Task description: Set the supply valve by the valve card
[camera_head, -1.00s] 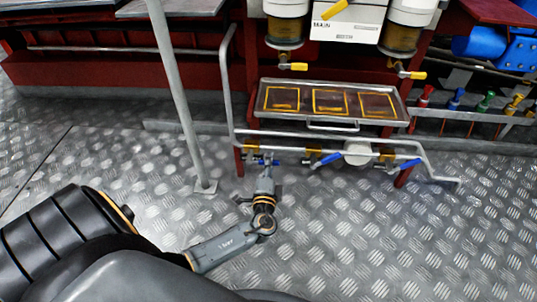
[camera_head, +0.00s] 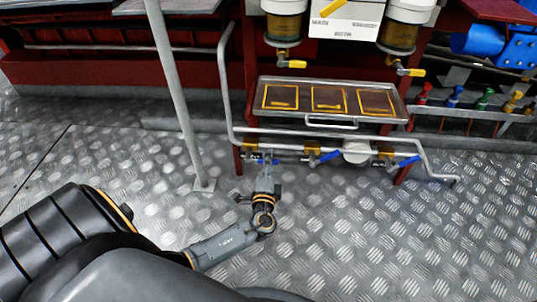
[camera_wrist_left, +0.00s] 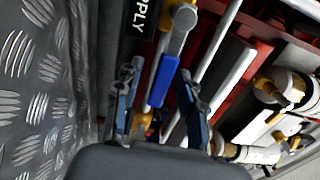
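My left gripper (camera_head: 266,158) reaches the pipe row under the tray from below in the head view. In the left wrist view its two fingers (camera_wrist_left: 160,82) are apart, one on each side of a blue valve lever (camera_wrist_left: 163,80). I cannot tell whether either finger touches the lever. A black label ending in "PPLY" (camera_wrist_left: 146,16) is beside this valve. In the head view the lever (camera_head: 274,161) is partly hidden by the gripper. Two more blue-handled valves (camera_head: 328,157) (camera_head: 408,162) sit to the right. I cannot identify the valve card. My right gripper is not in view.
A metal tray (camera_head: 330,125) with three yellow-outlined squares is above the valves. A grey rail (camera_head: 228,90) runs round the left side, and a grey post (camera_head: 175,90) stands farther left. Yellow-handled taps (camera_head: 292,64) hang above. The patterned floor (camera_head: 400,240) in front is clear.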

